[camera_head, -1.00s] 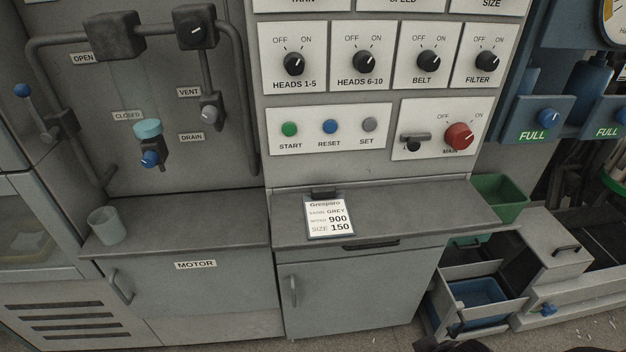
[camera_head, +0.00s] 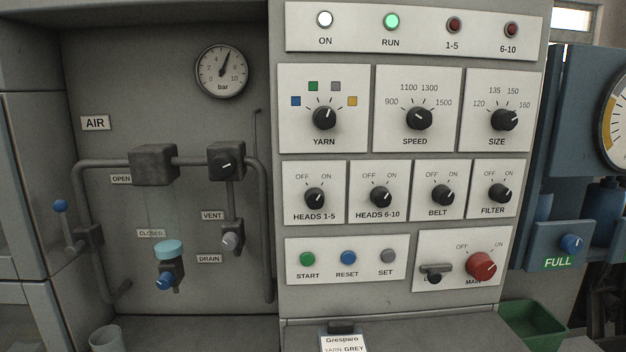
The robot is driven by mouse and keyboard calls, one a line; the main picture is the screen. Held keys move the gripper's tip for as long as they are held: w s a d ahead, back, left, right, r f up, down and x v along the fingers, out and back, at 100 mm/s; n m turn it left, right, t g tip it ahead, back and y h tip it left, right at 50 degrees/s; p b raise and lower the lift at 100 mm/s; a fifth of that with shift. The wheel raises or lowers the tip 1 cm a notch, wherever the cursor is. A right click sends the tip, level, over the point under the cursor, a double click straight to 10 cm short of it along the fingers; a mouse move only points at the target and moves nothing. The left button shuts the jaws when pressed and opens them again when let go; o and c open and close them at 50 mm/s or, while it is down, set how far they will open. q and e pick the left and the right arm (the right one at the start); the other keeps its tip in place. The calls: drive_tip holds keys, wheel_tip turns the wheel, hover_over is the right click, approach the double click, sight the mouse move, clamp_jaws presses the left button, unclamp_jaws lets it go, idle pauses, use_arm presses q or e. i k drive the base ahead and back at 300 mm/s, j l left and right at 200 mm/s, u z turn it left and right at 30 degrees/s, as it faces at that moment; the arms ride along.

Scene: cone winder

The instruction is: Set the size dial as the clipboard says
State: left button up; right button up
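The size dial (camera_head: 504,119) is a black knob on a white plate at the right of the panel's upper dial row. Its scale reads 120, 135, 150, 160, and its white mark points right and slightly up, toward 160. The clipboard (camera_head: 343,343) lies on the ledge at the bottom edge. Only "Gresparo" and "YARN GREY" show on it now; its lower lines are cut off. A second ago it read SPEED 900 and SIZE 150. Neither gripper is in view.
The yarn dial (camera_head: 324,118) and speed dial (camera_head: 418,119) sit left of the size dial. Smaller switches are below, with the red main switch (camera_head: 481,266) lower right. The green RUN lamp (camera_head: 391,21) looks lit. Nothing stands before the panel.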

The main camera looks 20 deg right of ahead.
sight(502, 119)
drive_tip(key=z, duration=1.4)
